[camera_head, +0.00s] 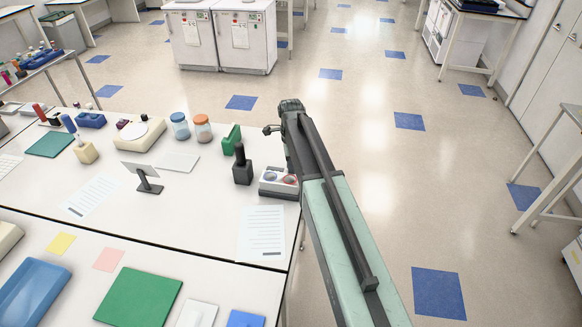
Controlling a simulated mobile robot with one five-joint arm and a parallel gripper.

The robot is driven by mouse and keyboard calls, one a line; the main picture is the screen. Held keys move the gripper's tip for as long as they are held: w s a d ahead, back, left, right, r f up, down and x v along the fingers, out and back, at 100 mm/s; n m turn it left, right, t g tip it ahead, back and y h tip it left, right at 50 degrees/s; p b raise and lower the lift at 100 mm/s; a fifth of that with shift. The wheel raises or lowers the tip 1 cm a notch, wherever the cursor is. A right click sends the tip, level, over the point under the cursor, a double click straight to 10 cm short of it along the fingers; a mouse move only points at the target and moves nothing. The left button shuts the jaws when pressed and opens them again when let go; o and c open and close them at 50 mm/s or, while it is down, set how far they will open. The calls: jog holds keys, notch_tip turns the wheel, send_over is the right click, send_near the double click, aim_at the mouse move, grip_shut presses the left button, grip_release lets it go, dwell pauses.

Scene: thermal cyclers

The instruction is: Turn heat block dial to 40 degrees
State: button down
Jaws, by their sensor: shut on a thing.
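A small white and grey device (278,182) stands at the right edge of the white bench. Two round parts, one reddish and one bluish, show on its top, and my arm cuts across its right side. I cannot tell for sure whether it is the heat block, and no dial marking is readable. My gripper (272,129) shows as a small dark shape at the far end of my arm, beyond the device in the picture, near the bench's far right corner. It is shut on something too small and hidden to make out.
A black upright instrument (242,166) and a green rack (231,140) stand left of the device. Two lidded jars (202,129) (180,126) and a small tilted screen (147,175) are farther left. A paper sheet (262,232) lies in front. Open floor lies to the right.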

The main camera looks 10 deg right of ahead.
dwell(0.4)
jog(key=c, duration=1.2)
grip_release()
